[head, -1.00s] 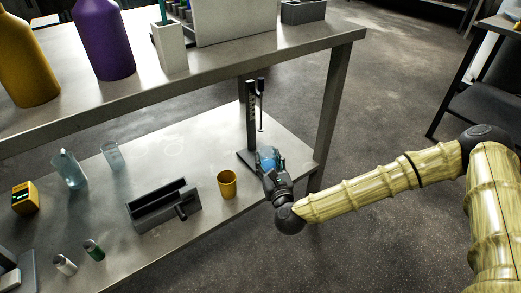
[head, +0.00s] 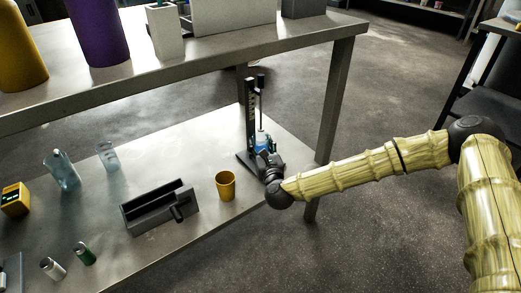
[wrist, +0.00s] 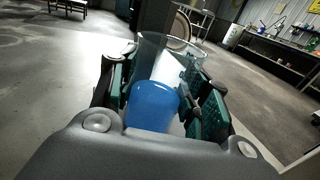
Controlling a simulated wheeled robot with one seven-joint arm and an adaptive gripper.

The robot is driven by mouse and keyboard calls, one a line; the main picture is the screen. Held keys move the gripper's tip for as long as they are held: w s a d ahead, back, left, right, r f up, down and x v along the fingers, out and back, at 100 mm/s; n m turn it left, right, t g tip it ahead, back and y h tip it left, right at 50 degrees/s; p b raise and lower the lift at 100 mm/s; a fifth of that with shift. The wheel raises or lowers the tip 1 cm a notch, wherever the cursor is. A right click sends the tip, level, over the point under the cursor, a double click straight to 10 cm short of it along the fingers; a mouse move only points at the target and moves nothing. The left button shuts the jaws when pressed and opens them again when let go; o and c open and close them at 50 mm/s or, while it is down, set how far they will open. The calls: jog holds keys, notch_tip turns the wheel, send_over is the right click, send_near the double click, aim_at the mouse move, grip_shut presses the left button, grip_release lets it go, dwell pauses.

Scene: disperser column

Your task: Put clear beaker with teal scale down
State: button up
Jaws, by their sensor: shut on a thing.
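The clear beaker (wrist: 165,50) holds blue liquid (wrist: 152,108) and sits between the green-padded fingers of my gripper (wrist: 160,95) in the wrist view. In the head view my gripper (head: 266,153) is shut on it, at the foot of the disperser column (head: 250,125) on the lower shelf. The blue of the beaker (head: 262,141) shows just below the disperser's thin shaft. The gripper hides most of the beaker, so I cannot tell whether it touches the disperser base. A teal scale on it cannot be made out.
A yellow cup (head: 226,186) stands just left of my gripper. A dark grey open tray (head: 158,208) lies further left, with two clear vessels (head: 63,171) (head: 107,157) behind it. The table leg (head: 333,115) rises close on the right.

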jog(key=shift+r, duration=0.15)
jog(key=o, duration=1.1)
jog(key=shift+f, duration=0.2)
jog(key=shift+o, duration=0.2)
jog(key=shift+r, duration=0.2)
jog(key=p+v, duration=0.4)
jog(key=v, duration=0.8)
jog(key=shift+f, duration=0.1)
